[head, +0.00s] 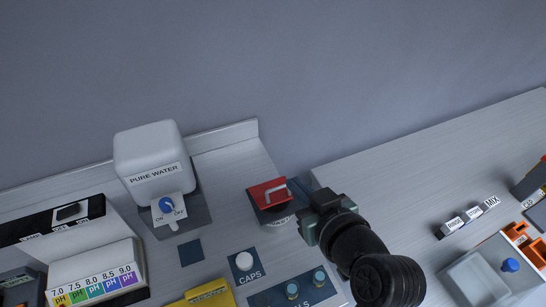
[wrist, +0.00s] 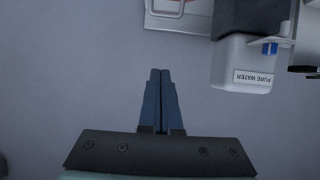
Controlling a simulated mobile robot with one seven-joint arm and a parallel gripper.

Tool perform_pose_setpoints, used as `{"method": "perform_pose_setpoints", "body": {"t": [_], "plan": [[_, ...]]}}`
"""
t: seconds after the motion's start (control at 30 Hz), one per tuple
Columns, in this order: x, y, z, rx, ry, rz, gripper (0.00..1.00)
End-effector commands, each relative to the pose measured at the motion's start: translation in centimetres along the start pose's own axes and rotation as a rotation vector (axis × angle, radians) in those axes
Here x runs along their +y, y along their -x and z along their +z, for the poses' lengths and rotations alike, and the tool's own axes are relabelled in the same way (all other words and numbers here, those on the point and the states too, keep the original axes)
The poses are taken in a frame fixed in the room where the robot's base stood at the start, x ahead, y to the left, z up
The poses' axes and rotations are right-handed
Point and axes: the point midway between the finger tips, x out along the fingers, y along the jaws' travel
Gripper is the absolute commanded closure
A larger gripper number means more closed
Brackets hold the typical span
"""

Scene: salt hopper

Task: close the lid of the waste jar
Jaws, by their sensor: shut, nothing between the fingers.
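In the head view my gripper (head: 318,196) is just right of the red lid.
A white PURE WATER tank (head: 152,155) with a blue tap stands left of the jar. A CAPS spot (head: 244,261) and small teal-topped vials (head: 292,290) lie in front. A grey tray (head: 480,278) is at far right.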

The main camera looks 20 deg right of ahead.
Motion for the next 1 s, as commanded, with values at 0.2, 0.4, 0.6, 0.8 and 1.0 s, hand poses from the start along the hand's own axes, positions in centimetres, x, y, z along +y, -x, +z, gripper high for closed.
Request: {"method": "perform_pose_setpoints", "body": {"t": [0.2, 0.4, 0.6, 0.8, 1.0], "plan": [[0.0, 1.3, 0.1, -0.053, -0.004, -0.009, 1.00], [-0.1, -0.4, 0.3, -0.055, -0.005, -0.012, 1.00], [-0.2, -3.9, 0.4, -0.056, -0.004, -0.013, 1.00], [-0.2, -7.2, 0.5, -0.054, -0.004, -0.012, 1.00], [-0.2, -8.9, 2.4, -0.060, -0.007, -0.010, 1.00]]}}
